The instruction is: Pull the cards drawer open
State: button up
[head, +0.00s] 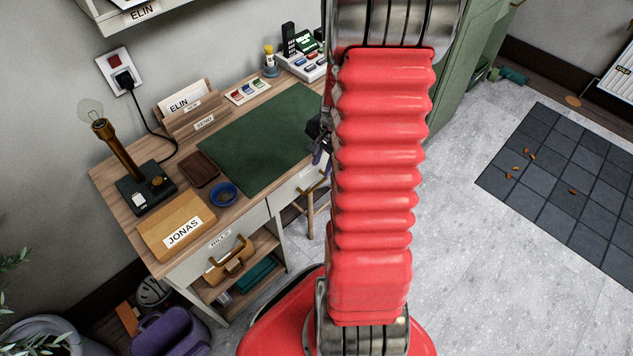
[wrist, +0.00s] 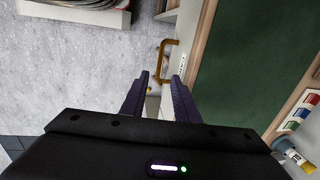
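The desk has a pale drawer front (head: 290,190) to the right of the one labelled BILLS (head: 220,239); it looks flush with the desk. In the wrist view a brass bar handle (wrist: 164,58) stands out from a pale front with a small label (wrist: 182,66), too small to read. My gripper (wrist: 160,78) is open, its two dark fingers apart. The handle lies just beyond the fingertips, and I cannot tell whether they touch it. In the head view my red arm hides most of the gripper (head: 319,153) and part of the drawer front.
A green mat (head: 255,140) covers much of the desk top. A blue bowl (head: 223,194), a brown tray (head: 198,168) and a JONAS folder (head: 176,225) lie left of it. A wooden stool (head: 310,215) stands below the drawer. Open floor (head: 470,260) lies to the right.

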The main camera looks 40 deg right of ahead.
aim_at(317, 186)
jog(key=shift+w+f, duration=0.35)
jog(key=shift+f, duration=1.4)
jog(key=shift+w+f, duration=0.3)
jog(key=shift+f, duration=1.45)
jog(key=shift+w+f, duration=0.35)
jog(key=shift+f, duration=1.4)
grip_shut()
jog(key=shift+a, duration=0.2)
jog(key=shift+s+d, duration=0.1)
